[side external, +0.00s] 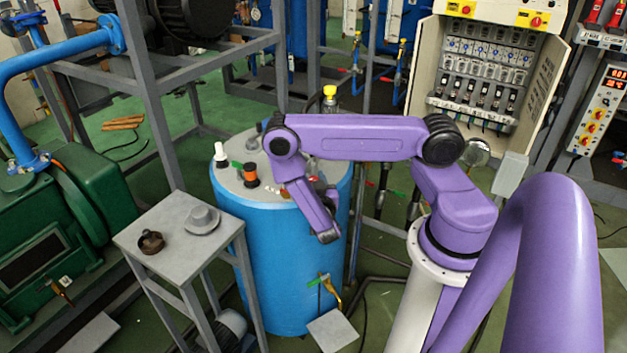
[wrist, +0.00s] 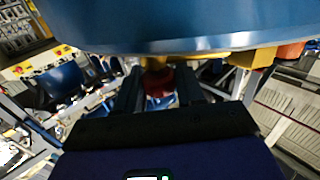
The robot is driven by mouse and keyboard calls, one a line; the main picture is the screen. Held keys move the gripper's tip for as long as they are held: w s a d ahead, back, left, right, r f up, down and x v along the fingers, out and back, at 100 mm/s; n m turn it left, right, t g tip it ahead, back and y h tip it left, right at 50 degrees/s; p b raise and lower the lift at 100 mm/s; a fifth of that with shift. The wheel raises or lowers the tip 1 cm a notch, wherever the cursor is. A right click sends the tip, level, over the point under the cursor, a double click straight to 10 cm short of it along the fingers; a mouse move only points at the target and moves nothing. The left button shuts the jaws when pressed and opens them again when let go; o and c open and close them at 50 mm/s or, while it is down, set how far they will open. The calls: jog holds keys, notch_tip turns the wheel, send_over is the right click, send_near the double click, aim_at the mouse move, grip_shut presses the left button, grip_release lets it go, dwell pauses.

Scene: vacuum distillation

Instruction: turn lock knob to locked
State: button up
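My gripper (side external: 328,236) points down beside the front right of the blue tank (side external: 270,265), close to its wall. In the wrist view its two dark fingers (wrist: 160,88) stand apart with a gap between them. A small dark red knob-like part (wrist: 158,80) shows in that gap, below a yellow fitting (wrist: 153,63) under the blue rounded surface. I see no finger touching it, and it is blurred. I cannot tell whether it is the lock knob or how it is turned. The side view hides that part behind my gripper.
A grey stand (side external: 165,222) holding a brown ring and a grey flanged part is left of the tank. A green-handled valve (side external: 325,281) is low on the tank. An open electrical cabinet (side external: 490,75) stands behind my arm. A control box (side external: 598,110) is at right.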

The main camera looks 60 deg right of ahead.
jog(key=shift+m+g+h, duration=0.6)
jog(key=shift+m+g, duration=0.1)
jog(key=shift+g, duration=0.2)
jog(key=o, duration=0.9)
jog(key=shift+a, duration=0.1)
jog(key=v, duration=1.7)
jog(key=shift+s+a+f, duration=0.1)
